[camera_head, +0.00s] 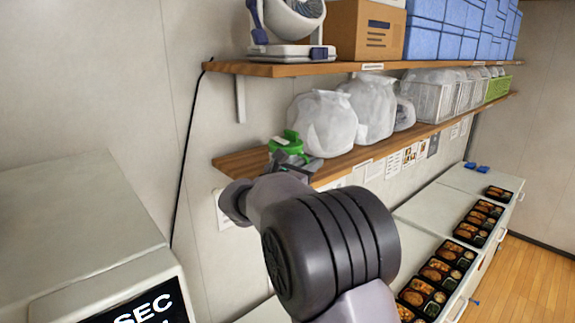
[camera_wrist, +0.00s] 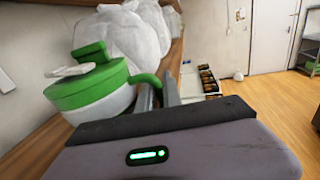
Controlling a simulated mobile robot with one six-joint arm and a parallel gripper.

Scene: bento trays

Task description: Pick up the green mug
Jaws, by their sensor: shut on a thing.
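The green mug (camera_head: 288,141) has a green lid and a pale lower body. It is at the left end of the lower wooden shelf (camera_head: 236,163) in the head view, and I cannot tell whether its base touches the shelf. In the wrist view the mug (camera_wrist: 88,92) is large at the left, with its green handle (camera_wrist: 146,80) reaching right to the jaws. My gripper (camera_wrist: 158,94) is shut on this handle. In the head view my arm hides most of the gripper and the mug's lower part.
White plastic bags (camera_head: 322,124) stand just right of the mug on the shelf. An upper shelf (camera_head: 300,69) with a fan (camera_head: 292,20) and a cardboard box (camera_head: 366,30) hangs above. Bento trays (camera_head: 437,272) line the counter at lower right.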

